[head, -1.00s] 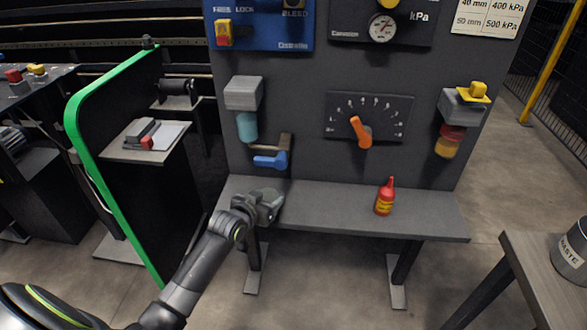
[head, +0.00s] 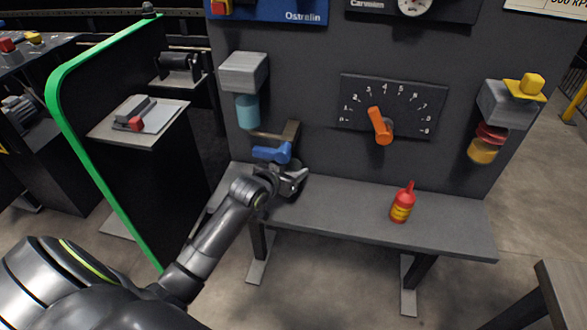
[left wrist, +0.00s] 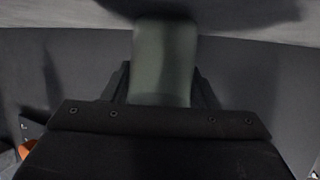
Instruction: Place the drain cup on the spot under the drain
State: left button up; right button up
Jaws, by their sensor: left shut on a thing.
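My left gripper (head: 292,183) is low over the left part of the grey shelf, just below the blue-handled drain valve (head: 272,152). It is shut on a grey-green cup (left wrist: 163,62), which shows between the fingers in the left wrist view. In the head view the cup is mostly hidden by the gripper. I cannot tell whether the cup touches the shelf (head: 350,208). The marked spot under the drain cannot be made out. My right gripper is not in view.
A teal filter bowl (head: 247,112) hangs above the drain valve. A red bottle (head: 402,204) stands on the shelf to the right. An orange pointer knob (head: 381,127) juts from the panel. A green-edged stand (head: 75,150) is at left. The shelf between gripper and bottle is clear.

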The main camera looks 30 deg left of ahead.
pick_arm(q)
jog(key=shift+s+r, duration=0.25)
jog(key=shift+s, duration=0.15)
jog(key=shift+f, duration=0.15)
jog(key=o, duration=0.5)
jog(key=shift+w+f, duration=0.15)
jog(key=o, duration=0.5)
jog(key=shift+c, duration=0.2)
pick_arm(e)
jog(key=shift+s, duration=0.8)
pick_arm(q)
jog(key=shift+r, duration=0.25)
jog(key=p+v, duration=0.1)
jog(key=v, duration=0.9)
jog(key=shift+s+p, duration=0.35)
jog(key=shift+s+r, duration=0.3)
jog(key=shift+s, duration=0.3)
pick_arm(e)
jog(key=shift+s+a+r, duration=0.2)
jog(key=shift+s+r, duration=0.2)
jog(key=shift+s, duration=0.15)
